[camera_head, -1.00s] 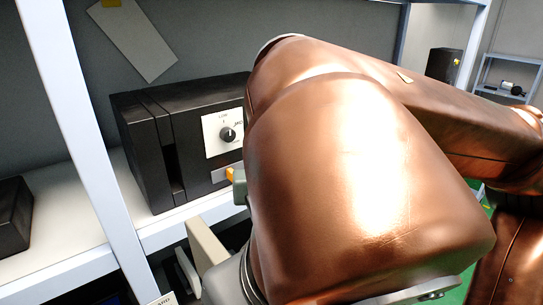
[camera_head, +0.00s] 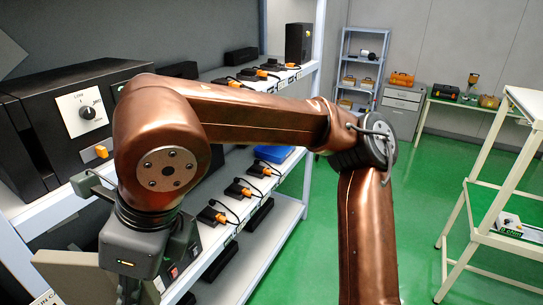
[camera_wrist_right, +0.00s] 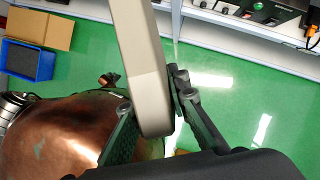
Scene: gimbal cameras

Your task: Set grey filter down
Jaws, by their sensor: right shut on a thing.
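The grey filter (camera_wrist_right: 145,70), a flat beige-grey slab, is held between the two fingers of my right gripper (camera_wrist_right: 158,112) in the wrist view. It stands edge-on there, with green floor visible on both sides. In the head view its broad pale side (camera_head: 75,278) shows at the lower left, beside my right gripper (camera_head: 128,287), in front of the shelf unit. The lower ends of the filter and of the fingers are cut off by the picture's edge. My left gripper is in neither view.
A black device with a dial (camera_head: 88,112) sits on the shelf (camera_head: 50,206) at left. Small black units with orange plugs (camera_head: 240,190) line the shelves. A blue bin (camera_wrist_right: 28,62) and cardboard box (camera_wrist_right: 42,27) show in the wrist view.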

